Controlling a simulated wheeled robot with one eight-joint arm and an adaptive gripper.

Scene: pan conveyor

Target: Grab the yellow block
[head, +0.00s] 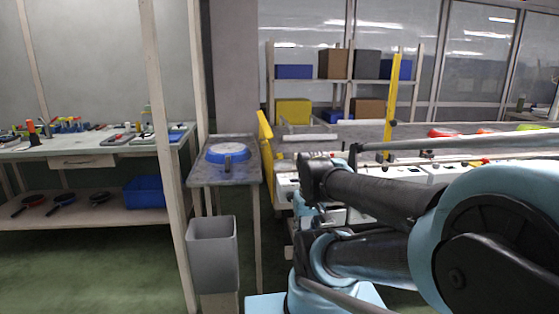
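A yellow box-shaped thing (293,111) sits on the lower level of the rack behind the conveyor. Small coloured items, some yellowish, lie on the left workbench (95,148), too small to tell whether one is a yellow block. My dark and light-blue arm fills the lower right, in front of the conveyor and well away from the yellow box and the workbench. I cannot make out my gripper's fingers among the folded arm parts, or whether they hold anything.
A small table (205,173) holds a blue round pan (228,153). A grey bin (213,252) stands before it. The conveyor (350,134) has yellow posts and carries red and orange pans at right. A wooden post separates the workbench from the small table. Green floor at left is clear.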

